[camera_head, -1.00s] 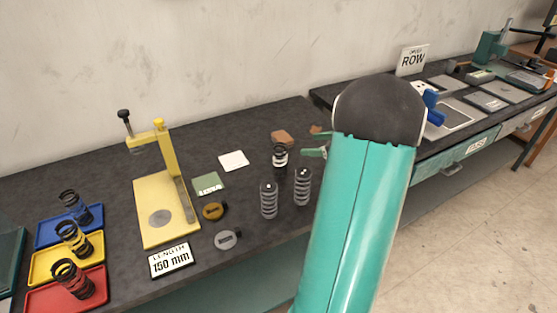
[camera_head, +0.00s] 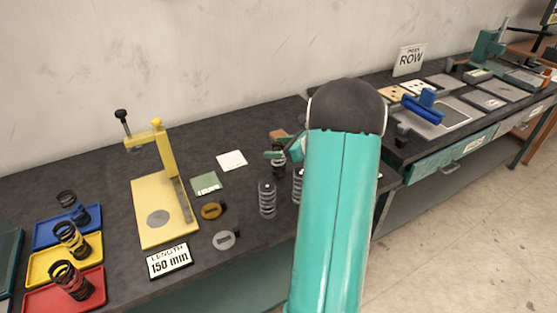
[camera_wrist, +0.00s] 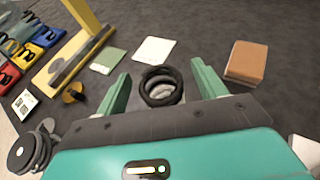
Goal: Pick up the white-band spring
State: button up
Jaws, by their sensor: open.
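The white-band spring (camera_head: 279,167) is a dark coil standing on the dark bench, partly hidden by my gripper (camera_head: 280,151) in the head view. In the wrist view the spring (camera_wrist: 160,88) is seen from above as dark rings with a pale middle. My gripper (camera_wrist: 162,84) is open, with one green finger to the left of the spring and one to the right. Gaps show between the spring and both fingers. Whether the fingertips are down at its height is hard to tell.
Two other springs (camera_head: 267,199) stand in front, close to my arm. A brown block (camera_wrist: 246,62) lies right of the gripper. A white card (camera_head: 232,160), a green card (camera_head: 207,184) and a yellow press (camera_head: 160,195) are to the left. Coloured trays (camera_head: 68,268) hold springs at far left.

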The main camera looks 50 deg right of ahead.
grip_shut()
